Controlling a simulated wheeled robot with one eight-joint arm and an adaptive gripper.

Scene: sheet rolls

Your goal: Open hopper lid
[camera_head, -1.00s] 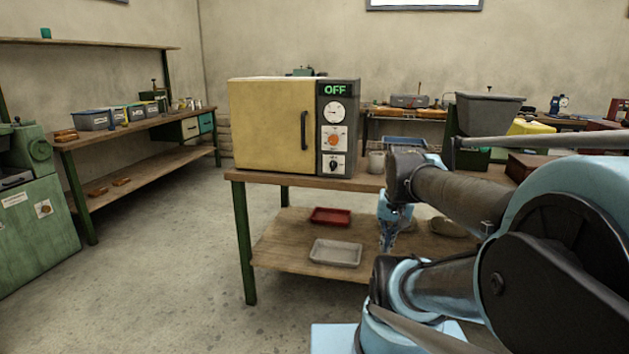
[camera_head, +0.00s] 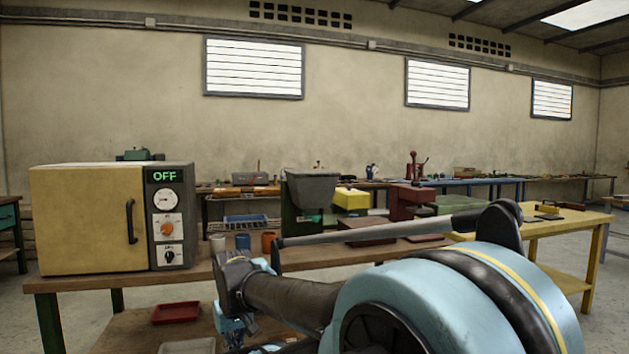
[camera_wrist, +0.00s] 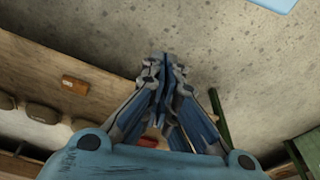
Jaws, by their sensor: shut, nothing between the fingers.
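A grey hopper (camera_head: 312,191) with sloping sides stands on a green machine body (camera_head: 294,226) on the bench, right of the oven. Its top shows nearly edge-on, so I cannot make out a separate lid or tell whether it is open. My gripper (camera_head: 234,330) hangs low in front of the bench, below and left of the hopper and well apart from it. In the wrist view my gripper (camera_wrist: 165,62) points down over the concrete floor, its fingers together and empty.
A cream oven (camera_head: 105,220) showing OFF stands on the bench's left end. Right of the hopper are a yellow block (camera_head: 351,198) and a dark red machine (camera_head: 408,201). A blue cup (camera_head: 242,241) and an orange cup (camera_head: 268,241) stand before it. A red tray (camera_head: 175,312) lies on the lower shelf.

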